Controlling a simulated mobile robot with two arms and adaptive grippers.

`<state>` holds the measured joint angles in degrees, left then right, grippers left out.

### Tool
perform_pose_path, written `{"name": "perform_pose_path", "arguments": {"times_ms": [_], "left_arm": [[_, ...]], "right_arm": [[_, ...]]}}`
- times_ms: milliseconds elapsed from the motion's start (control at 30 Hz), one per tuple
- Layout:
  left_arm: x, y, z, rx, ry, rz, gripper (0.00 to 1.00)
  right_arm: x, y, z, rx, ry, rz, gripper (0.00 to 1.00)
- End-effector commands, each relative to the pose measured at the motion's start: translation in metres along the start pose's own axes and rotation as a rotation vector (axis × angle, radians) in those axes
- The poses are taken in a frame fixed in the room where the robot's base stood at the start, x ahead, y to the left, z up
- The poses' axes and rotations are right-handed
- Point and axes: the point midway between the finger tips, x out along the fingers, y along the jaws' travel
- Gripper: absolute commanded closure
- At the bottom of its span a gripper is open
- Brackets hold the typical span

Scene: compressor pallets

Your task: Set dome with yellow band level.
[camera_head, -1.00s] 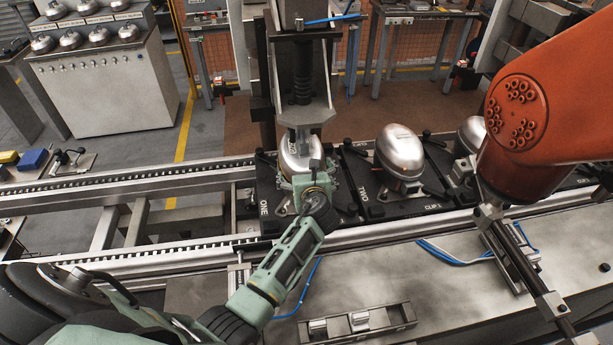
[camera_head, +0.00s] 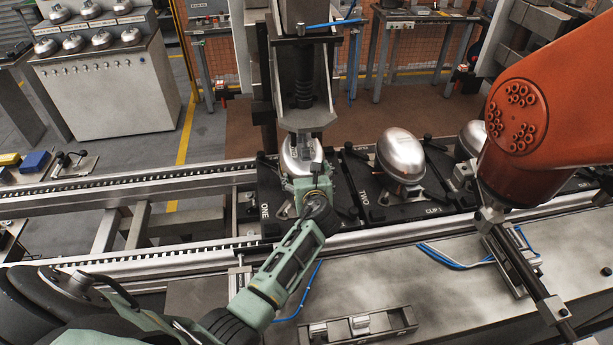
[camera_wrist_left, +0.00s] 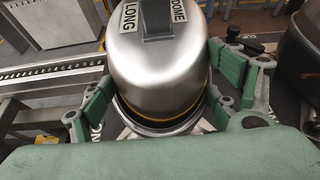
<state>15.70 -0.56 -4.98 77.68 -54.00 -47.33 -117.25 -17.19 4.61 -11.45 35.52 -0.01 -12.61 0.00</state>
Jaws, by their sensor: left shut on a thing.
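The silver dome (camera_head: 303,160) sits on its lower shell on the pallet marked ONE (camera_head: 268,200), under the press ram (camera_head: 303,95). In the left wrist view the dome (camera_wrist_left: 160,75) fills the middle, with a thin yellow band and a dark band along its lower edge. Plates reading LONG and DOME show at its top. My left gripper (camera_head: 313,185) is shut on the dome from the near side; its green fingers (camera_wrist_left: 160,90) are on both sides of it. The far side of the seam is hidden, so I cannot tell if the dome is level.
The pallet marked TWO (camera_head: 372,208) holds another silver compressor (camera_head: 400,152) just to the right. The conveyor rail (camera_head: 130,180) runs left.

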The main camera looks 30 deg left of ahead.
Motion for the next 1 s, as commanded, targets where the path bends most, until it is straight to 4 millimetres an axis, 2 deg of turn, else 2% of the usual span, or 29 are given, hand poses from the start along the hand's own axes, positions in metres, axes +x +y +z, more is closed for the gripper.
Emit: {"name": "perform_pose_path", "arguments": {"times_ms": [33, 167, 200, 400, 800, 1000], "left_arm": [[0.001, 0.002, 0.000, 0.004, -0.001, 0.003, 0.63], [0.001, 0.002, 0.000, 0.005, -0.001, 0.004, 0.74], [0.001, 0.002, 0.000, 0.005, -0.001, 0.004, 0.18], [0.001, 0.002, 0.000, 0.004, -0.001, 0.003, 0.01], [-0.001, 0.001, 0.000, 0.002, -0.001, 0.001, 0.00], [-0.019, 0.000, -0.001, 0.001, -0.001, 0.000, 0.00]], "right_arm": [[0.000, -0.001, 0.000, 0.000, 0.000, -0.001, 0.00], [0.000, -0.002, 0.000, 0.001, 0.000, -0.002, 0.00], [0.000, -0.002, 0.000, 0.001, 0.000, -0.002, 0.00], [0.000, -0.002, 0.000, 0.001, 0.000, -0.002, 0.00], [0.000, -0.002, 0.000, 0.001, 0.000, -0.002, 0.00], [0.001, -0.002, 0.000, 0.001, 0.000, -0.002, 0.00]]}}
